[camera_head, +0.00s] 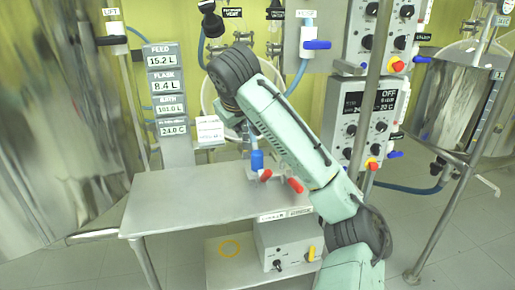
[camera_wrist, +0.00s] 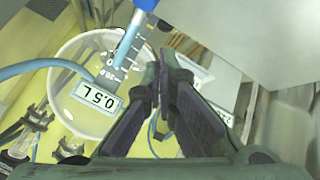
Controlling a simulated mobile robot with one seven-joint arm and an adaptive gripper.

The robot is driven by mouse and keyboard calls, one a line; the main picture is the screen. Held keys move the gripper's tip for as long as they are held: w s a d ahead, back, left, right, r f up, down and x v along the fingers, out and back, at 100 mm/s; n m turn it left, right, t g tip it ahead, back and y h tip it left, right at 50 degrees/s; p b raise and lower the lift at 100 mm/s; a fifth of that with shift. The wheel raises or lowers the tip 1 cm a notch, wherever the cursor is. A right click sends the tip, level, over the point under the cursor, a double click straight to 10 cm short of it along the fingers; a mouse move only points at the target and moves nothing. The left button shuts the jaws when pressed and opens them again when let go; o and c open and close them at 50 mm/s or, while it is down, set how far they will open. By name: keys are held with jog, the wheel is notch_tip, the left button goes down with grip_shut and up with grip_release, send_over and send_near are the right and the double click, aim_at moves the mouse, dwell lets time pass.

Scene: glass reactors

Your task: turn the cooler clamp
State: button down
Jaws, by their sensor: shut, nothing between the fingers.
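My gripper (camera_wrist: 158,74) shows in the wrist view with its dark fingertips close together and nothing between them. In the head view my own arm hides it. No part can be named with certainty as the cooler clamp. In the wrist view, dark clamp-like fittings (camera_wrist: 38,116) sit at the left, apart from my fingers. A round clear vessel (camera_wrist: 72,108) lies beyond the fingertips, with a 0.5 L label (camera_wrist: 94,96) and a graduated tube (camera_wrist: 124,56) in front of it. In the head view a blue part (camera_head: 257,160) stands beside red handles (camera_head: 295,185), partly behind my arm.
A steel table (camera_head: 190,192) stands in front, its left part clear. A display column (camera_head: 168,85) is behind it. Control boxes (camera_head: 352,115) and a metal pole (camera_head: 376,60) stand close right of my arm. A blue hose (camera_wrist: 35,66) crosses the wrist view.

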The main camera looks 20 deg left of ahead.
aim_at(264, 173)
jog(key=s+d+r+g+h, duration=0.1)
jog(key=s+d+r+g, duration=0.1)
jog(key=s+d, duration=0.15)
jog(key=w+d+f+p, duration=0.2)
jog(key=w+f+p, duration=0.1)
jog(key=f, duration=0.8)
jog(key=shift+w+p, duration=0.4)
jog(key=shift+w, duration=0.15)
jog(key=shift+f, duration=0.25)
